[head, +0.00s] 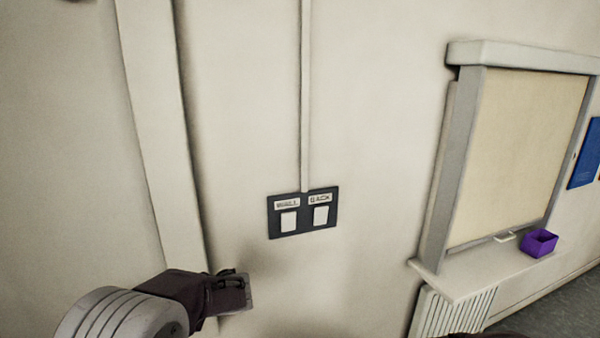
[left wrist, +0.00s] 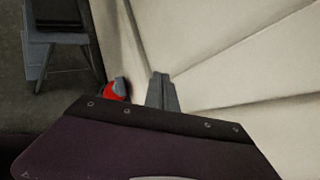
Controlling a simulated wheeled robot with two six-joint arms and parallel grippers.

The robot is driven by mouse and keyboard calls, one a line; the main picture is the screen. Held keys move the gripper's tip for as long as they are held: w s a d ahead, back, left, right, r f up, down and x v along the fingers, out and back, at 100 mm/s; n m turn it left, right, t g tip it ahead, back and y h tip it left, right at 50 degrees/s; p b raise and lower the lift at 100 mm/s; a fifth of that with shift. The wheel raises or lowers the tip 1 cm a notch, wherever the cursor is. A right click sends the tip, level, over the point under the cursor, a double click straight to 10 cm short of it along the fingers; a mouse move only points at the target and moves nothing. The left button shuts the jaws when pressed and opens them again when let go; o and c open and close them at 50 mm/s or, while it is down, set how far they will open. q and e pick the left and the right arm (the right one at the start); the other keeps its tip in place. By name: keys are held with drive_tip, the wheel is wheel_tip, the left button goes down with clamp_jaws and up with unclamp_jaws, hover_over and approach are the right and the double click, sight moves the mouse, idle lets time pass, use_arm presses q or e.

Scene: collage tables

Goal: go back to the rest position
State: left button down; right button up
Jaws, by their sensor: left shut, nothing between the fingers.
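My left gripper (head: 240,292) is in the lower left of the head view, in front of the pale wall and below and left of a dark switch panel (head: 303,228). In the left wrist view its grey fingers (left wrist: 162,92) are together, with nothing between them. The panel has two white switches side by side, each under a small label; the right label appears to read BACK. The gripper is apart from the panel in the picture. My right gripper is not in view.
A vertical post (head: 155,120) runs up the wall at left. At right are a window with a blind (head: 515,150), a sill with a purple box (head: 539,243), and a radiator (head: 450,312). The left wrist view shows a red object (left wrist: 115,92) by the wall and a dark chair-like thing (left wrist: 58,42).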

use_arm(q)
drive_tip(key=s+d+f+n+g+h+b, duration=0.1)
drive_tip(key=s+f+n+g+h, duration=0.1)
drive_tip(key=s+f+n, duration=0.35)
drive_tip(key=s+d+f+n+g+h, duration=0.1)
drive_tip(key=s+f+n+g+h, duration=0.15)
drive_tip(key=s, duration=0.65)
drive_tip(key=s+d+f+n+h, duration=0.5)
drive_tip(key=d+n, duration=0.5)
drive_tip(key=shift+s+f+n+t, duration=0.2)
drive_tip(key=shift+f+n+t, duration=0.05)
drive_tip(key=shift+n+t, duration=0.1)
drive_tip(key=shift+s, duration=0.1)
